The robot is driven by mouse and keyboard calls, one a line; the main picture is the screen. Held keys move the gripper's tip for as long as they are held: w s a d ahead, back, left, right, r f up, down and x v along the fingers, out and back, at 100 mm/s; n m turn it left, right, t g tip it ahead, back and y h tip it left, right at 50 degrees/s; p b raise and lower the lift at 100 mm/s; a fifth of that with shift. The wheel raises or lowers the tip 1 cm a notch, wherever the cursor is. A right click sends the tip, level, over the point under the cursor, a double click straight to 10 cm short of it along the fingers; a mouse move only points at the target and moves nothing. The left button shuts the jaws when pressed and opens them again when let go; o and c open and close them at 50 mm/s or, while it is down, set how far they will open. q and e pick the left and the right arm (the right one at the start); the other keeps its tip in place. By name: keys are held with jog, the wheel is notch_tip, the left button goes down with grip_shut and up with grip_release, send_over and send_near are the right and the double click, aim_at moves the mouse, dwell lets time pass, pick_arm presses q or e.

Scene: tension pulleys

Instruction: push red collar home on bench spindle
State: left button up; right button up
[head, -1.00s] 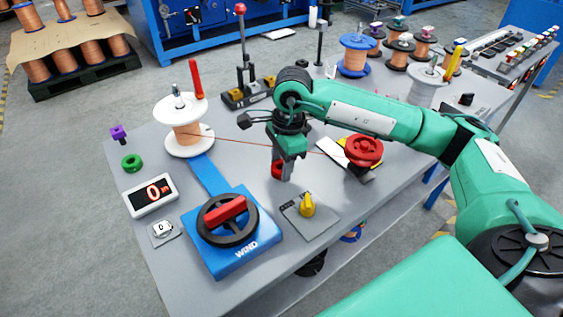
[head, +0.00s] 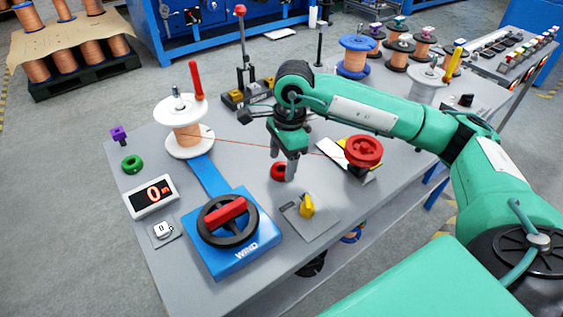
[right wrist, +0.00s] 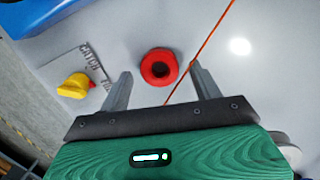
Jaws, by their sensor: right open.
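The red collar (head: 279,171) is a small ring with a dark hole, lying on the grey bench top. My right gripper (head: 283,164) is open just above it; one finger partly covers it in the head view. In the right wrist view the collar (right wrist: 159,67) lies between and a little beyond the open fingertips (right wrist: 160,72), apart from both. The bench spindle (head: 177,91) sticks up through a white-flanged copper spool (head: 187,134) at the bench's left. Its top end shows no collar on it. My left gripper is out of view.
A copper wire (head: 245,142) runs from the spool past my gripper to a red pulley (head: 363,151). A blue winder (head: 232,233), a yellow knob (head: 307,206), a red lever (head: 196,79), a green ring (head: 132,163) and a purple-topped part (head: 119,134) stand around.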

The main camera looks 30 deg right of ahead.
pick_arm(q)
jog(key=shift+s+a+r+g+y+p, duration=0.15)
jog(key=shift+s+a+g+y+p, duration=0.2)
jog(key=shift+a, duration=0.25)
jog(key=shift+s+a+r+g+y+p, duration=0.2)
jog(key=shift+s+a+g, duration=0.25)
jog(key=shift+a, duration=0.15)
pick_arm(e)
notch_tip(320, 180, up, 12)
jog(key=d, duration=0.2)
jog(key=shift+w, duration=0.3)
